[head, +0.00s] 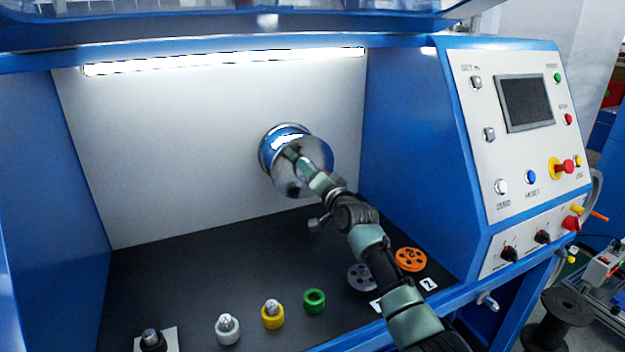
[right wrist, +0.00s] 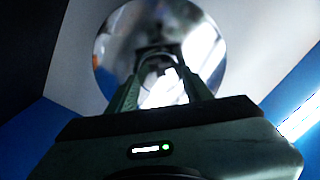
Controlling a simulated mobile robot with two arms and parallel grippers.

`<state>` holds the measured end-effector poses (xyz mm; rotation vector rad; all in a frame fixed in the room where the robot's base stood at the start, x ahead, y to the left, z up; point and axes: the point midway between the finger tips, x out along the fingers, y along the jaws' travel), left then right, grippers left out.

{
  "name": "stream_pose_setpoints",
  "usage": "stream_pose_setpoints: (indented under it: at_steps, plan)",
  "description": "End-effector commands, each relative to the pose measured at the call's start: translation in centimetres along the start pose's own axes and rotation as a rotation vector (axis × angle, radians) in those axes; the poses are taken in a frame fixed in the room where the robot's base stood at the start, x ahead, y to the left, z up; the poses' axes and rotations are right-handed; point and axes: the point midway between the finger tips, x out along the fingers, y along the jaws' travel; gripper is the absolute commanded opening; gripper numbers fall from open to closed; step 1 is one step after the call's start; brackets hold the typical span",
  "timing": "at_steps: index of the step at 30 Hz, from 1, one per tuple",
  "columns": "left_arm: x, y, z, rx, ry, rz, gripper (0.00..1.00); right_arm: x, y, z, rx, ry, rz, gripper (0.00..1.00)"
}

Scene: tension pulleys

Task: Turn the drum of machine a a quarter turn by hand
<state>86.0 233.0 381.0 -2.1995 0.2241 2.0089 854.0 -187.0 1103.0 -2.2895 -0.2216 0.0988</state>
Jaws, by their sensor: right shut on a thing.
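The drum (head: 272,150) is a shiny metal disc with a blue rim, mounted on the white back panel inside the blue machine. Its mirror-like face fills the upper middle of the right wrist view (right wrist: 205,50). My right gripper (head: 290,154) reaches in from the lower right, with its fingers at the drum's face. In the right wrist view its fingers (right wrist: 158,58) converge at the drum's middle. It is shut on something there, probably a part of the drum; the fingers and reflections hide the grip. My left gripper is in neither view.
On the dark floor of the bay stand a green ring (head: 314,301), a yellow part (head: 272,315), a light grey part (head: 227,329) and a black part (head: 152,340). An orange wheel (head: 411,259) and a grey wheel (head: 362,277) lie near my right arm. A control panel (head: 515,150) is at right.

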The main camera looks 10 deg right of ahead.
Motion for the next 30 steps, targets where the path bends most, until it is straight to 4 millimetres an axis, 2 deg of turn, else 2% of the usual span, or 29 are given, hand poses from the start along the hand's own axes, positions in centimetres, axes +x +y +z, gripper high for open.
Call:
stream_pose_setpoints:
  at_steps: [18,30]
  plan:
    - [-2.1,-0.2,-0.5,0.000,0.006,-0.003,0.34,0.1,0.2,0.0,0.583,0.000,0.001,0.00]
    - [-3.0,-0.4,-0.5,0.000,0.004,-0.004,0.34,0.1,0.3,0.1,0.853,0.000,0.001,0.00]
